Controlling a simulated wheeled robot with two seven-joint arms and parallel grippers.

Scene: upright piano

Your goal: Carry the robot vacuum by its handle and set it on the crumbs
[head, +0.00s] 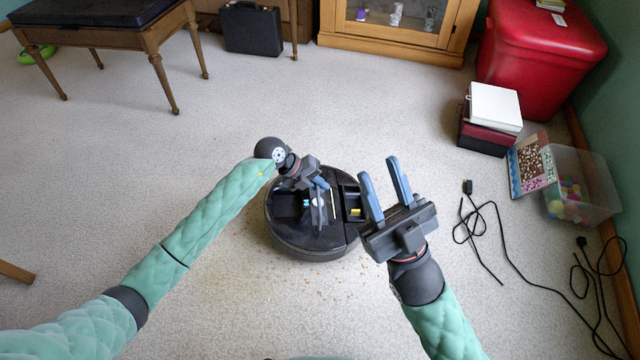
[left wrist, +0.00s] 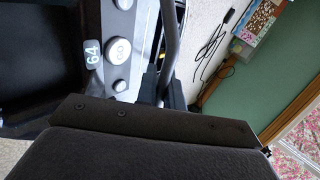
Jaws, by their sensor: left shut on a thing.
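The robot vacuum (head: 295,240) is a round black disc in the middle of the head view. My left gripper (head: 322,200) is over its top, shut on its handle. In the left wrist view the handle is a grey curved bar (left wrist: 172,40) running between the fingers (left wrist: 160,92), beside the vacuum's round buttons (left wrist: 118,51). The crumbs (head: 325,280) are small brown specks on the carpet just in front of the vacuum; any beneath it are hidden. I cannot tell whether the vacuum touches the floor. My right gripper (head: 378,170) is open and empty, to the vacuum's right.
Black cables (head: 490,235) lie on the carpet at right, near a clear bin of balls (head: 580,190) and stacked boxes (head: 490,120). A red hamper (head: 540,50) and a glass cabinet (head: 395,50) stand behind. A bench (head: 110,40) is at back left. Carpet (head: 200,140) at left is clear.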

